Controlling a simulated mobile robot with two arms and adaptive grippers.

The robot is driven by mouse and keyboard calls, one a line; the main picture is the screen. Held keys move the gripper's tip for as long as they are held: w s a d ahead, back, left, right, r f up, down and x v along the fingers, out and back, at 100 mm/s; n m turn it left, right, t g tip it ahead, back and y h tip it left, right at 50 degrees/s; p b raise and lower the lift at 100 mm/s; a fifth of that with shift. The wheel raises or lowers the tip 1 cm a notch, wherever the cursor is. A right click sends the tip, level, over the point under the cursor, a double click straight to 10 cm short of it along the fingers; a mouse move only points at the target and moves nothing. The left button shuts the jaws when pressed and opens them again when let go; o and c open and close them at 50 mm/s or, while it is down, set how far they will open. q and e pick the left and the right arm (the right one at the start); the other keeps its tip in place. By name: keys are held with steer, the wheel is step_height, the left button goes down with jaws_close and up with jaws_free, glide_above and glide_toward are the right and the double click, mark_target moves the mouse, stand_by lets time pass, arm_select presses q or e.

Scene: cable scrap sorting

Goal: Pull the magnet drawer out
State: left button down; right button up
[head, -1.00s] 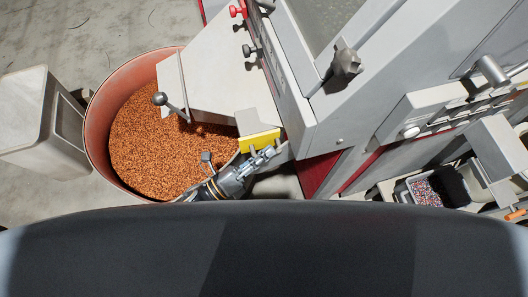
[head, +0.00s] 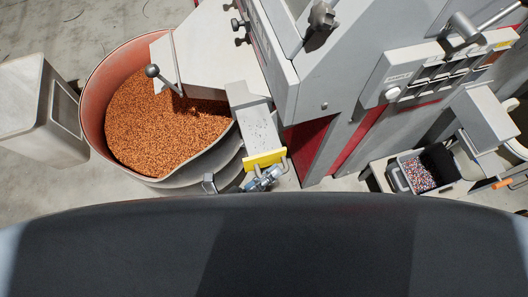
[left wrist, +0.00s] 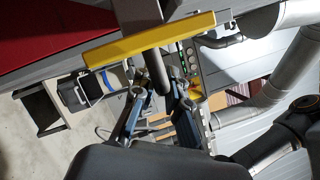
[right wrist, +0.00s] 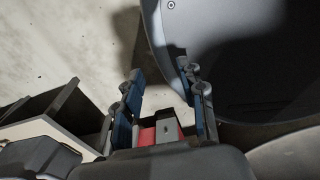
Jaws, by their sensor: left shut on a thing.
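The magnet drawer has a yellow front (head: 264,159) and a grey body (head: 256,128) that sticks out of the machine beside the drum, with small dark specks on its top. My left gripper (head: 263,180) is at its front. In the left wrist view the yellow front (left wrist: 150,40) spans the top, and a dark bar handle (left wrist: 157,72) comes down from it between the fingers. My left gripper (left wrist: 159,88) is shut on this handle. My right gripper (right wrist: 161,70) is open and empty in the right wrist view, and I do not see it in the head view.
A red drum (head: 97,112) of copper-coloured granules stands left of the drawer, under a grey chute (head: 205,48) with a black-knobbed lever (head: 152,71). A pale bin (head: 24,112) stands at far left. A container of mixed granules (head: 419,175) is at right.

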arm_select(q)
steer(key=s+d, duration=0.2)
steer(key=s, duration=0.6)
steer(key=shift+s, duration=0.15)
steer(key=c, duration=1.7)
jaws_free()
steer(key=shift+d, duration=0.1)
steer(key=shift+o, duration=0.2)
steer(key=v, duration=1.2)
arm_select(e)
steer(key=shift+w+a+f, duration=0.1)
steer(key=shift+w+a, duration=0.1)
steer(key=shift+w, duration=0.45)
steer(key=shift+w+a+f, duration=0.1)
steer(key=shift+w+a, duration=0.1)
steer(key=shift+w, duration=0.4)
steer(key=shift+r, duration=0.1)
